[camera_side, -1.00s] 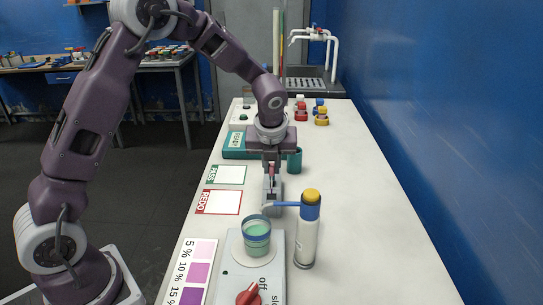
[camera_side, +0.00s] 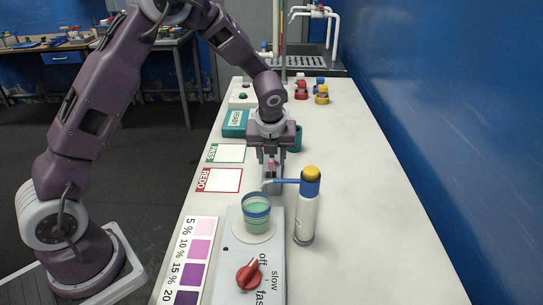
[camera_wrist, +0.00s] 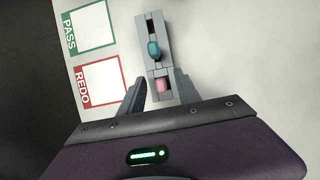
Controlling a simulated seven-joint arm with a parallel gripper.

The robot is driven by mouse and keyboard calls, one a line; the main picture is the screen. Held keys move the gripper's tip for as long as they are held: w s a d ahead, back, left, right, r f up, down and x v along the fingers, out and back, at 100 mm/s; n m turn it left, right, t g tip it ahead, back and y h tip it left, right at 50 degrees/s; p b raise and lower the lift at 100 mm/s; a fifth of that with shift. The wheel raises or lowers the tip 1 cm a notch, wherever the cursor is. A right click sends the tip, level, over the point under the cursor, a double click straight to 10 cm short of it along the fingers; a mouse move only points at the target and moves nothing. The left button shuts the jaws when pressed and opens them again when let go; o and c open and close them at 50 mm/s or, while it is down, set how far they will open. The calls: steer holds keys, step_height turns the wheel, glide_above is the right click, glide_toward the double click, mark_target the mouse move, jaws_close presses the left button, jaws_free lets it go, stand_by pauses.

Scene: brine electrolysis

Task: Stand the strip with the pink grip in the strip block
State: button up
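The grey strip block (camera_wrist: 168,62) stands on the bench, with dark slots in its top. The strip with the pink grip (camera_wrist: 163,85) appears upright at the block's near slot in the wrist view; its lower part is hidden. A strip with a teal grip (camera_wrist: 154,49) stands in the other slot. My gripper (camera_wrist: 159,76) is over the near end of the block, its two fingers apart on either side of the pink grip with gaps visible. In the side view my gripper (camera_side: 271,170) is low over the block, which it partly hides.
A white bottle with yellow cap and blue spout (camera_side: 306,215) stands close in front. A stirrer plate (camera_side: 240,275) holds a cup of green liquid (camera_side: 257,217). PASS (camera_side: 231,154) and REDO (camera_side: 219,181) cards lie left. A teal cup (camera_side: 296,138) stands behind. The bench's right side is clear.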

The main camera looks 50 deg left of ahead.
steer(key=v, duration=0.7)
stand_by(0.4)
steer(key=s+d+r+n+t+h, duration=0.1)
steer(key=s+r+n, duration=0.5)
steer(key=s+n, duration=0.25)
steer(key=s+d+r+n, duration=0.1)
steer(key=s+r+n, duration=0.6)
steer(key=s, duration=0.2)
steer(key=s+d+n+t+h, duration=0.1)
steer(key=s+d+n+h, duration=0.1)
steer(key=s+n, duration=0.9)
steer(key=shift+s+d+f, duration=0.4)
steer(key=shift+s+d, duration=0.05)
steer(key=shift+d, duration=0.2)
